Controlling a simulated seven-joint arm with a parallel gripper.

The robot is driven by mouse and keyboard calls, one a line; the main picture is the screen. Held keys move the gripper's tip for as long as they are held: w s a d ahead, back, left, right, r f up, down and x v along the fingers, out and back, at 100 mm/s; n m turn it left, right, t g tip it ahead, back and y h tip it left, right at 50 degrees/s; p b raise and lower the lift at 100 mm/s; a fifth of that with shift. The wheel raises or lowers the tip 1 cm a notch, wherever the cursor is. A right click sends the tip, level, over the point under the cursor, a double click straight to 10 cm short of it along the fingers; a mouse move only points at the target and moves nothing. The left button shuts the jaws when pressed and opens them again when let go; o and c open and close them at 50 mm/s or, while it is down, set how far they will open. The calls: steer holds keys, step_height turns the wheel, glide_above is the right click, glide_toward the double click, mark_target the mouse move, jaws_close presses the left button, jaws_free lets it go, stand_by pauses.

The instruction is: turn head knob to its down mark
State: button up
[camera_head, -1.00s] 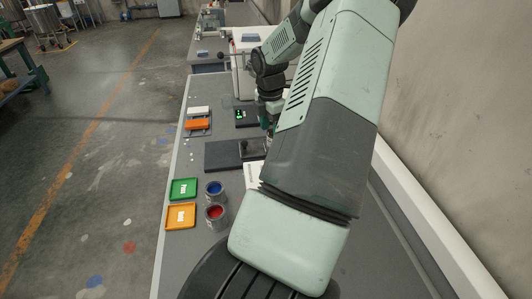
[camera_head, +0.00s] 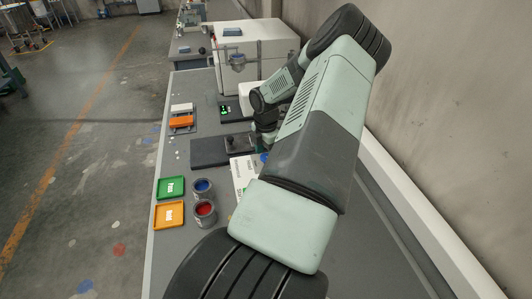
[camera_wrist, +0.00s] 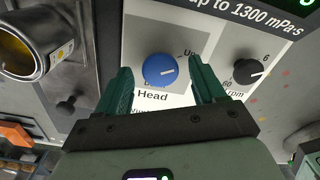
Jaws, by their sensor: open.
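The blue head knob (camera_wrist: 159,70) is on a white panel in the wrist view, above the printed word "Head". Its pale pointer line points to the right. An "Up" mark (camera_wrist: 187,52) is printed to its upper right. A small label at its lower edge is partly covered and hard to read. My gripper (camera_wrist: 159,65) is open, with one green finger on each side of the knob in the picture. I cannot tell whether the fingers touch it. The head view does not show the knob or the fingers clearly, as my arm blocks that area.
A black rpm knob (camera_wrist: 249,72) is right of the fingers. A metal cup (camera_wrist: 28,45) with yellow contents is at left. On the bench are green (camera_head: 171,188) and orange (camera_head: 169,215) trays, blue (camera_head: 203,188) and red (camera_head: 205,213) paint pots, and a white cabinet (camera_head: 257,57) behind.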

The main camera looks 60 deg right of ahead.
steer(key=shift+c, duration=0.4)
steer(key=c, duration=1)
steer(key=shift+o, duration=0.2)
steer(key=m, duration=0.5)
steer(key=shift+m, duration=0.4)
steer(key=m, duration=1.2)
steer(key=shift+m, duration=0.3)
steer(key=m, duration=0.5)
steer(key=shift+m, duration=0.3)
